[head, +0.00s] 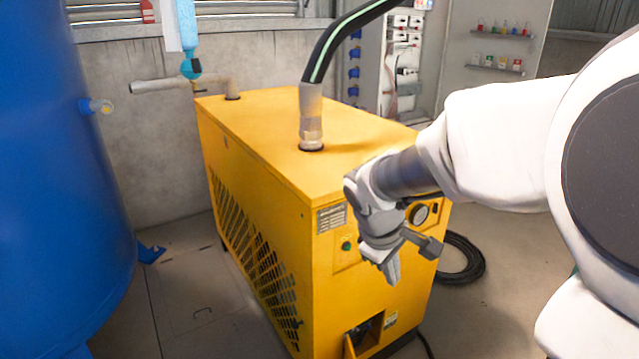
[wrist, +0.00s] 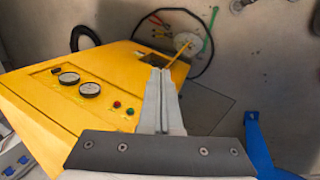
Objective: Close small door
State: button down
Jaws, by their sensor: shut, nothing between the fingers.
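The small door (head: 349,346) is at the bottom of the yellow machine's front, at the lower picture edge in the head view. It stands open, showing a dark opening (head: 372,328) beside it. In the wrist view the door (wrist: 179,60) shows as a thin yellow strip sticking out from the front, next to the dark opening (wrist: 153,61). My gripper (head: 392,277) is in front of the machine's front panel, above the door, pointing down. Its fingers (wrist: 161,75) are shut and empty. In the wrist view the fingertips appear just below the door; whether they touch it I cannot tell.
The yellow machine (head: 270,130) has gauges (wrist: 90,88) and buttons on its front panel. A thick hose (head: 322,65) rises from its top. A blue tank (head: 60,180) stands left. A coiled black cable (head: 465,258) lies on the floor at right.

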jog(key=w+a+f+n+g+b, duration=0.1)
jog(key=w+a+f+n+b, duration=0.3)
jog(key=f, duration=0.7)
jog(key=w+d+f+n+b, duration=0.15)
jog(key=w+f, duration=0.35)
jog(key=f, duration=0.6)
jog(key=w+a+f+n+g+b, duration=0.1)
jog(key=a+f+n+b, duration=0.15)
jog(key=f, duration=1.05)
jog(key=a+f+n+b, duration=0.1)
jog(key=a+f+n, duration=0.25)
jog(key=f, duration=0.95)
jog(key=d+f+b, duration=0.4)
jog(key=d+f, duration=0.2)
jog(key=f, duration=0.3)
jog(key=shift+w+d+f+y, duration=0.15)
jog(key=shift+w+d+y, duration=0.15)
jog(key=shift+w, duration=0.1)
jog(key=shift+d, duration=0.1)
